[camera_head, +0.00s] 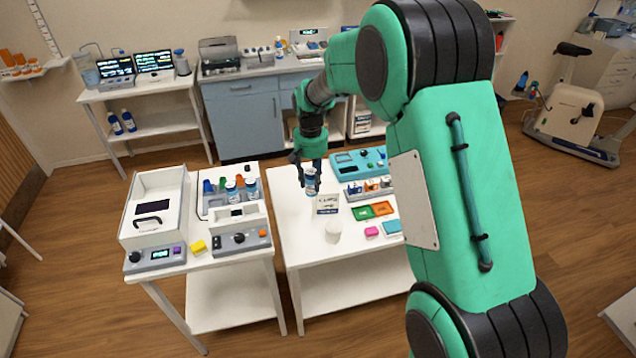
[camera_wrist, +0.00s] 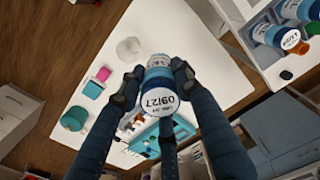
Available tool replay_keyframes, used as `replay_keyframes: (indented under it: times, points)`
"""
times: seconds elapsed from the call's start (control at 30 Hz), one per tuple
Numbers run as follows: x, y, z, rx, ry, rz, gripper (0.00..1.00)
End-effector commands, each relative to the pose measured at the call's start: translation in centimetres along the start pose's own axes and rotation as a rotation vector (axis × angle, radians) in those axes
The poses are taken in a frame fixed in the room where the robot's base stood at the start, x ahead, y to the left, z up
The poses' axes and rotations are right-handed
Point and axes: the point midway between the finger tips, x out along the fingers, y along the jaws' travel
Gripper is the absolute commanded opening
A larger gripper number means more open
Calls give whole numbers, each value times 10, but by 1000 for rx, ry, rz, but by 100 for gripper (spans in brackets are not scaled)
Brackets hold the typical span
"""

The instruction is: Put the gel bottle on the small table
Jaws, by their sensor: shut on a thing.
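My gripper (camera_head: 311,165) is shut on a small blue-and-white bottle (camera_head: 311,184). In the wrist view my gripper (camera_wrist: 156,80) has its fingers around the bottle (camera_wrist: 160,97), whose white end reads "09/27". I cannot tell from its label whether it is the gel bottle. It is over the back left part of a white table (camera_head: 300,250); whether its base touches the top is unclear. The table also shows in the wrist view (camera_wrist: 205,50). A white box with print (camera_head: 327,204) stands just in front of the bottle.
The table also holds a white cup (camera_head: 333,231), green and orange cards (camera_head: 372,211), a pink block (camera_head: 371,231) and a teal device (camera_head: 360,162). A second white table (camera_head: 235,265) at left carries devices and two similar bottles (camera_head: 232,190). Blue bottles (camera_head: 128,121) stand on a back shelf.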

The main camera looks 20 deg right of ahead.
Motion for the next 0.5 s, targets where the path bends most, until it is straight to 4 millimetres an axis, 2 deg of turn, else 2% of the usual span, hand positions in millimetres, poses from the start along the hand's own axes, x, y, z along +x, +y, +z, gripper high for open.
replay_keyframes:
  times: [0.17, 0.5]
  points:
    - [-6, -23, -18, 63, -1, 0, 0]
    - [-14, -83, -57, 243, -1, 1, 0]
